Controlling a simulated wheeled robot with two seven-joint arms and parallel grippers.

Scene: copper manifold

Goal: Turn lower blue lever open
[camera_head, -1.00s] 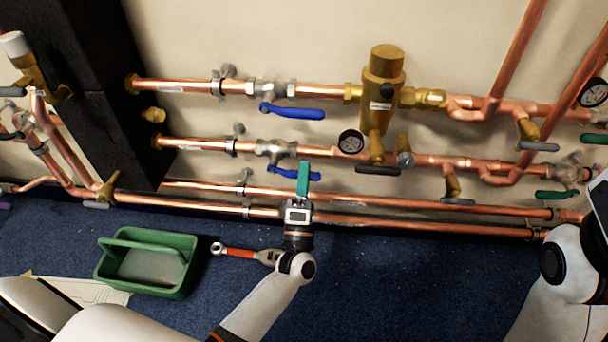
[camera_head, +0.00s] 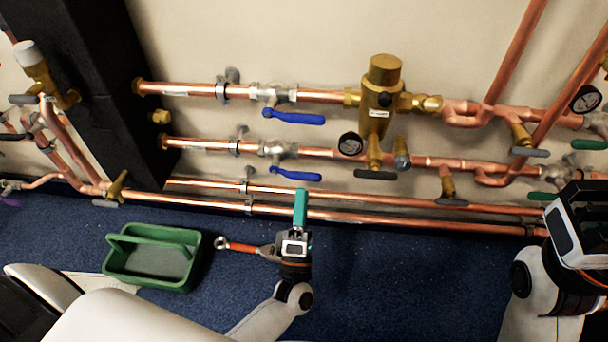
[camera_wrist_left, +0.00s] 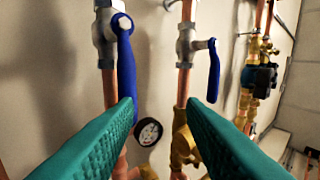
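The lower blue lever (camera_head: 296,175) is on a silver valve (camera_head: 277,149) on the middle copper pipe. Its handle points right, roughly along the pipe, just below it. In the left wrist view, turned sideways, it appears to be the nearer left blue lever (camera_wrist_left: 126,65). My left gripper (camera_head: 300,194) has teal fingers pointing up just below the lever, apparently apart from it. In the left wrist view the fingers (camera_wrist_left: 160,103) are spread with nothing between them. My right gripper (camera_head: 578,225) is at the right edge; its fingers cannot be made out.
An upper blue lever (camera_head: 294,117) also points right on the pipe above. A gauge (camera_head: 350,143) and brass valve body (camera_head: 381,110) stand to the right. Two lower pipes run behind my left fingers. A green caddy (camera_head: 150,277) and wrench (camera_head: 242,247) lie on the blue floor.

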